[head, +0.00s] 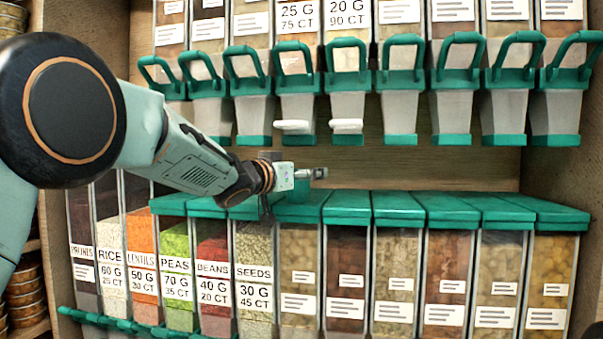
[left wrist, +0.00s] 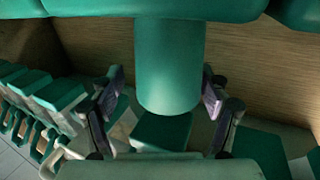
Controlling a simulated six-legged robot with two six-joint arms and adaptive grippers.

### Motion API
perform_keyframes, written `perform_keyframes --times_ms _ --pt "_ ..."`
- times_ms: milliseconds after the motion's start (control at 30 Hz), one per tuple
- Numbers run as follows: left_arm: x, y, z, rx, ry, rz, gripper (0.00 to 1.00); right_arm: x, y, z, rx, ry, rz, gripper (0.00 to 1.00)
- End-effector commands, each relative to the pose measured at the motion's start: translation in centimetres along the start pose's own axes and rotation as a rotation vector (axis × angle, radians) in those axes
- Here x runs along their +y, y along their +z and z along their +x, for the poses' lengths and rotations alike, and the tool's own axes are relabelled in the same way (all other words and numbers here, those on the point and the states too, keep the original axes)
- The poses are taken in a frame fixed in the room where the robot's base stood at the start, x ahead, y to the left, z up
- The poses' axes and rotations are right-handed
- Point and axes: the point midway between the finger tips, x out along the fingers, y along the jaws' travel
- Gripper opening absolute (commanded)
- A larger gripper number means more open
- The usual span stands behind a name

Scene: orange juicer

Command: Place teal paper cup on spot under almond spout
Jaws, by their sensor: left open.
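The teal paper cup (left wrist: 168,65) shows between the two fingers of my open left gripper (left wrist: 160,103) in the left wrist view, with gaps to the fingers. The wrist picture appears upside down, and the cup stands on the teal lids of the lower bins. In the head view my left gripper (head: 305,174) is at the gap between the two dispenser rows, and the cup (head: 294,187) is partly hidden by it. Above are teal spouts with white tabs (head: 292,125) on two of them. I cannot read which spout is almond. My right gripper is out of view.
The lower bins have teal lids (head: 398,205) forming a ledge; several carry labels such as rice, lentils and peas. The upper dispensers have looped teal handles (head: 461,45). A wooden back panel (head: 430,165) shows between the rows. The ledge right of my gripper is clear.

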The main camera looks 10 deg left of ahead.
Motion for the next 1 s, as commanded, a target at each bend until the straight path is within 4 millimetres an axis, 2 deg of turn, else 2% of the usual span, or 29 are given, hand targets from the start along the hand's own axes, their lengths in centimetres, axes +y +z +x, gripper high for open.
perform_keyframes --times_ms 267,367,1000 --pt "0.1 -0.3 0.0 0.001 -0.001 0.000 0.76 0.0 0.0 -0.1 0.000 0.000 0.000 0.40" --pt "0.0 -0.4 -0.7 0.001 -0.002 -0.001 0.76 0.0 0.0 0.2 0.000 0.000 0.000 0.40" --pt "0.0 -0.3 -10.7 0.002 -0.002 -0.002 0.76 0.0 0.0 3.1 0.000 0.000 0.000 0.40"
